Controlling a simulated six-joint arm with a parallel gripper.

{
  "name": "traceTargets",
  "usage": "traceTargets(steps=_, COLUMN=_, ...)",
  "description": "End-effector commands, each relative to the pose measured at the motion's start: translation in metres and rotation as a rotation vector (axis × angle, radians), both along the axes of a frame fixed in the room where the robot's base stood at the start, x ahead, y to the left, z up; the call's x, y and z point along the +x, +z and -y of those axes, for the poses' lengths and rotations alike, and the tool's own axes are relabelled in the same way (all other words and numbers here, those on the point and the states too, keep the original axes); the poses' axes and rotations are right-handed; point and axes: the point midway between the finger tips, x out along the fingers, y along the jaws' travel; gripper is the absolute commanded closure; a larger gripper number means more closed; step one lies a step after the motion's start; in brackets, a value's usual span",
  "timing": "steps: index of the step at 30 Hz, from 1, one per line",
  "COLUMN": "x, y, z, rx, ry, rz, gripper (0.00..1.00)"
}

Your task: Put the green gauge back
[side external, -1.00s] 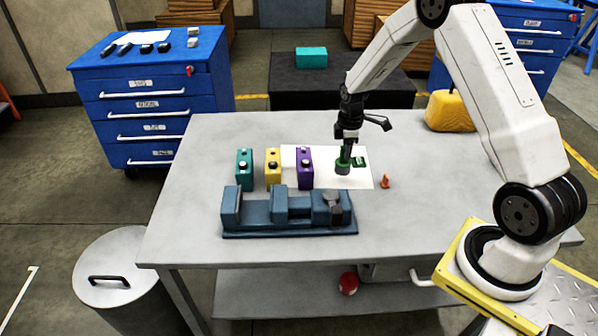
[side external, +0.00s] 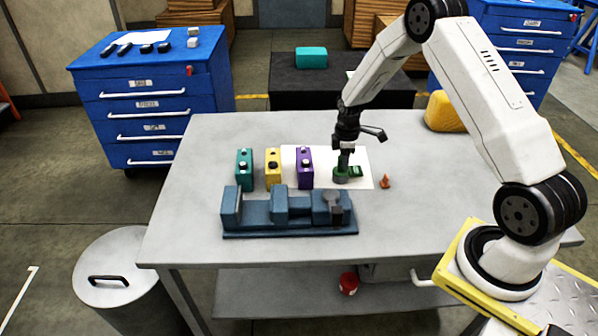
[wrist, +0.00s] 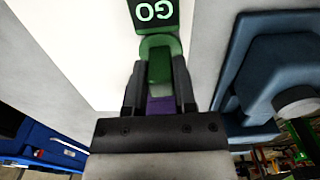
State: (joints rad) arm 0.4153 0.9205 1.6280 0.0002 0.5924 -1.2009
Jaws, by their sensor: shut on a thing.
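The green gauge (side external: 356,171) is low over or on the white sheet (side external: 362,155), right of the purple block; I cannot tell whether it touches the sheet. In the wrist view the gauge (wrist: 157,65) has its handle between the two fingers, and its flat end marked "GO" reaches out beyond them. My gripper (side external: 341,174) points down and is shut on the gauge; the fingers also show in the wrist view (wrist: 159,85).
Teal (side external: 244,170), yellow (side external: 273,169) and purple (side external: 305,167) blocks stand left of my gripper. A blue vise-like fixture (side external: 290,214) lies in front. A small orange piece (side external: 385,182) is to the right.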

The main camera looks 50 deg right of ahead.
Motion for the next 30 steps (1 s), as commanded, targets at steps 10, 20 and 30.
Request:
traceTargets(steps=10, x=0.0, y=-0.003, z=0.0, rx=0.0, ry=0.0, rz=0.0, gripper=0.47)
traceTargets(steps=20, x=0.0, y=-0.003, z=0.0, rx=0.001, ry=0.0, rz=-0.001, gripper=0.31)
traceTargets(steps=30, x=0.0, y=0.01, z=0.0, rx=0.0, ry=0.0, rz=0.0, gripper=0.31)
